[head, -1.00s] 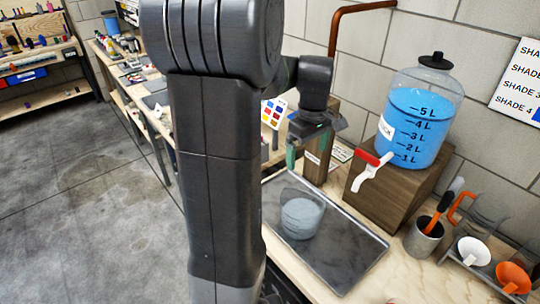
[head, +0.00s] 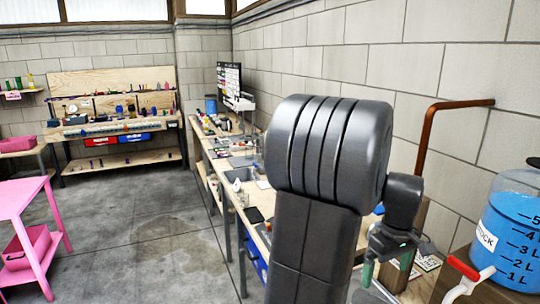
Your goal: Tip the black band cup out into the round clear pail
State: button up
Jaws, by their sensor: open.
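My gripper (head: 387,270) hangs from my arm at the lower right of the head view, with greenish fingers pointing down. It is open, and I see nothing held between the fingers. The round clear pail is not clearly in view; the area below the gripper is cut off by the bottom edge and partly covered by my arm. I cannot pick out a cup with a black band in this view.
A large blue-filled jar (head: 512,238) with a red-handled tap (head: 468,272) stands at the right. A copper pipe (head: 430,125) runs up the block wall. A long workbench (head: 215,160) recedes behind my arm. A pink table (head: 25,200) stands left; the floor between is clear.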

jog(key=shift+f+b, duration=0.4)
jog(key=shift+f, duration=0.5)
jog(key=shift+f, duration=0.1)
